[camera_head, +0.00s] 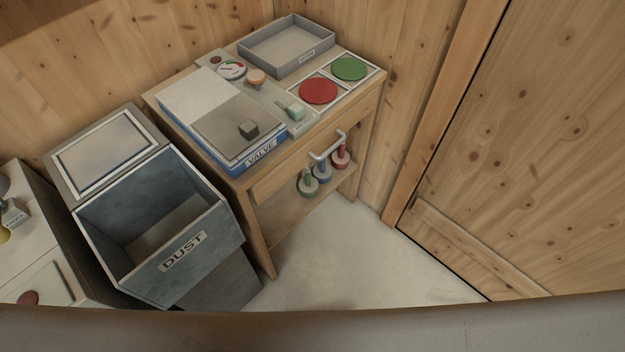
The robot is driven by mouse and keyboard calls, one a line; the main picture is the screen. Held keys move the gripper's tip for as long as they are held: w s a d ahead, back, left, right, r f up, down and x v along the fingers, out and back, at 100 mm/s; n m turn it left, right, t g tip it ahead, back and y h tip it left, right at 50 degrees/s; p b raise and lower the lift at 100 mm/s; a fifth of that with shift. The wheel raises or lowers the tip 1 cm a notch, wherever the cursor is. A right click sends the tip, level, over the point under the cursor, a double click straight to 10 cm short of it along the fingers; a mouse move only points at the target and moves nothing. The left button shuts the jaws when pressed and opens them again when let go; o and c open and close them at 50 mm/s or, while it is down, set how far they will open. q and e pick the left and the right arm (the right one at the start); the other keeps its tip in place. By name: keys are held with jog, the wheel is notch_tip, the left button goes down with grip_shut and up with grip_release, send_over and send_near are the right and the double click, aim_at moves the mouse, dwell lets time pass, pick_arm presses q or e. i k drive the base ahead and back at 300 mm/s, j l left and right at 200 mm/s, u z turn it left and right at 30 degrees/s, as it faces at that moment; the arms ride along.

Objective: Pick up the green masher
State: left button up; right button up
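The green masher (308,184) stands upright on the lower shelf of the wooden cabinet, at the left end of a row of three. A blue masher (322,171) stands beside it, and a red masher (341,157) is at the right end. The metal drawer handle (327,146) juts out just above them and partly hides the blue and red ones. Neither of my grippers shows in the head view.
The wooden cabinet (262,190) holds a blue VALVE box (262,153), a grey tray (290,66), a red disc (318,91) and a green disc (349,68) on top. A grey DUST bin (160,282) stands left. The floor (350,255) in front is clear.

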aim_at(309, 185)
jog(key=i+l+u, duration=0.1)
jog(key=l, duration=0.3)
jog(key=i+l+u, duration=0.1)
jog(key=l, duration=0.3)
jog(key=i+l, duration=0.2)
jog(key=l, duration=0.25)
jog(key=i+l+u, duration=0.15)
jog(key=l, duration=0.25)
